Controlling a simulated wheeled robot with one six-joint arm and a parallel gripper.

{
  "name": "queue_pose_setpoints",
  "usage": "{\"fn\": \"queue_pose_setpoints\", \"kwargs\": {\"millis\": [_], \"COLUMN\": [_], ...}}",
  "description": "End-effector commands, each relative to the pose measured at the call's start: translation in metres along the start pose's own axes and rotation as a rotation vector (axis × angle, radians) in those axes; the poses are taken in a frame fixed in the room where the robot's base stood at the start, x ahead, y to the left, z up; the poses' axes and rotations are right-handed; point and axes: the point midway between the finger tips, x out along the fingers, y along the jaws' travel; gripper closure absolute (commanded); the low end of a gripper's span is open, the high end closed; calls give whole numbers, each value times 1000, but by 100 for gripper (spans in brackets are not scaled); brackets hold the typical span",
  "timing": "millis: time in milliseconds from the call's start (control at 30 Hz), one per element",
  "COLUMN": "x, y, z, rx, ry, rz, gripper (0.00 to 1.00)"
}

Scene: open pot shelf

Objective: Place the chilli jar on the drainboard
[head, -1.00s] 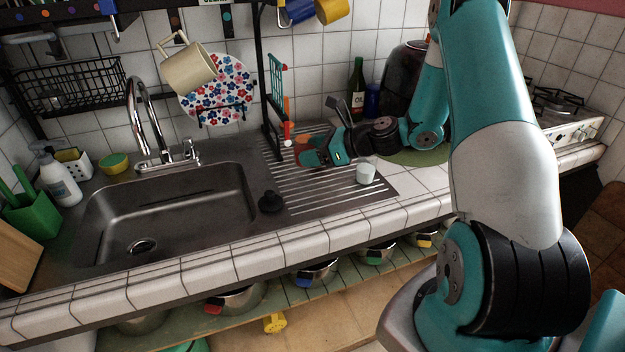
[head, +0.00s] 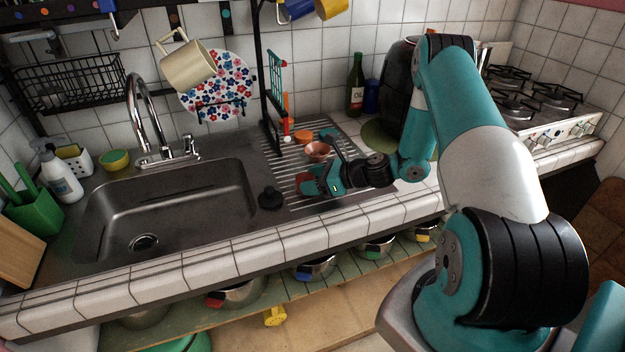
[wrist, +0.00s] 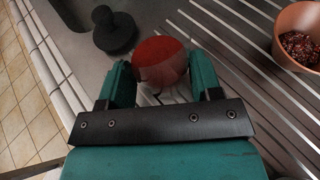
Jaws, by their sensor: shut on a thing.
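The chilli jar shows as a round red top (wrist: 160,62) between my gripper's fingers in the wrist view. In the head view its red part (head: 306,184) shows at the gripper's left end. My gripper (head: 314,181) is shut on it, low over the ribbed drainboard (head: 290,206), near the front and just right of the sink. The jar's lower part is mostly hidden, and I cannot tell whether it touches the drainboard. The drainboard's ribs (wrist: 232,50) also show around the fingers in the wrist view.
A terracotta bowl (head: 317,150) stands behind my gripper; the wrist view shows red flakes in it. An orange round thing (head: 303,136) is behind that. A black plunger-like stopper (head: 270,197) stands left of the gripper, by the sink (head: 170,205). A rack post (head: 268,110) rises behind.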

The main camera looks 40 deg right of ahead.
Motion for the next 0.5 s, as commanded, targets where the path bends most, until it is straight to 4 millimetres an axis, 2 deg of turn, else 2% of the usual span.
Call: {"fn": "queue_pose_setpoints", "kwargs": {"millis": [33, 67, 100, 167, 500], "x": [1, 1, 1, 1, -2], "y": [0, 0, 0, 0, 0], "z": [-3, -2, -2, -2, 2], "rx": [0, 0, 0, 0, 1], "ry": [-1, 0, 0, 0, 0], "rz": [0, 0, 0, 0, -1], "gripper": [69, 37, 27, 16, 16]}}
